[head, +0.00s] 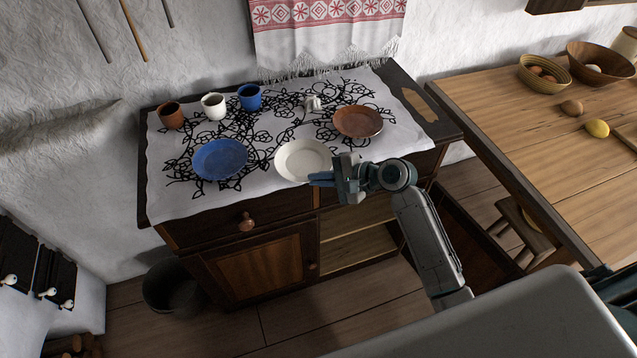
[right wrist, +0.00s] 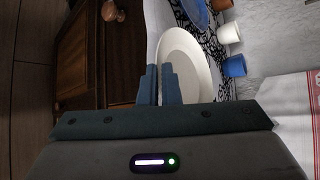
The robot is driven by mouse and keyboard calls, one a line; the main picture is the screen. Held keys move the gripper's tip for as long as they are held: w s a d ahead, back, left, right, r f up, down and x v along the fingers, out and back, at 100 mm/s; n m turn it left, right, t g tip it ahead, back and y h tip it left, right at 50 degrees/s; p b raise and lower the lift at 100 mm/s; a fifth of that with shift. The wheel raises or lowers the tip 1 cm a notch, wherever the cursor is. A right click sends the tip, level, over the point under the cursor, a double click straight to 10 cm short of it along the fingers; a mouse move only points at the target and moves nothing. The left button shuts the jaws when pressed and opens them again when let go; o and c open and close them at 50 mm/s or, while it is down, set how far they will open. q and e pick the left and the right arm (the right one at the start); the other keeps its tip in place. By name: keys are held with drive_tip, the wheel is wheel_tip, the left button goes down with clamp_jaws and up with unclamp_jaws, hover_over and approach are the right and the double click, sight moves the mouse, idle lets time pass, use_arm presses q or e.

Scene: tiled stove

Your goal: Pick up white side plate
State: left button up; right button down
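The white side plate (head: 300,158) is at the front edge of the cloth-covered cabinet top, between a blue plate (head: 219,158) and a brown plate (head: 358,121). My right gripper (head: 322,179) is at its near right rim. In the right wrist view, the two fingers (right wrist: 160,85) are close together with the rim of the white plate (right wrist: 185,65) running in between them. They look shut on the rim. The plate looks level; I cannot tell whether it is raised off the cloth. My left gripper is not in view.
A brown cup (head: 171,115), a white cup (head: 214,106) and a blue cup (head: 250,97) stand at the back left of the cabinet. A small white object (head: 313,103) is behind the plates. A wooden table (head: 540,130) with bowls is on the right.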

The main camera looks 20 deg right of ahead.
drive_tip(key=s+d+r+b, duration=0.2)
drive_tip(key=s+d, duration=0.6)
drive_tip(key=s, duration=0.5)
drive_tip(key=shift+s+d+r+b, duration=0.25)
drive_tip(key=shift+d+r+b, duration=0.15)
drive_tip(key=shift+b, duration=0.4)
drive_tip(key=shift+w+a, duration=0.1)
drive_tip(key=shift+a, duration=0.05)
drive_tip(key=w+a+r+m+t+h, duration=0.2)
drive_tip(key=w+m+h, duration=0.3)
drive_tip(key=w, duration=0.1)
drive_tip(key=w+a+r+m+t+h, duration=0.2)
drive_tip(key=w+a+m+t+h, duration=0.1)
drive_tip(key=w+m+h, duration=0.2)
drive_tip(key=shift+w+r, duration=0.3)
drive_tip(key=shift+w, duration=0.05)
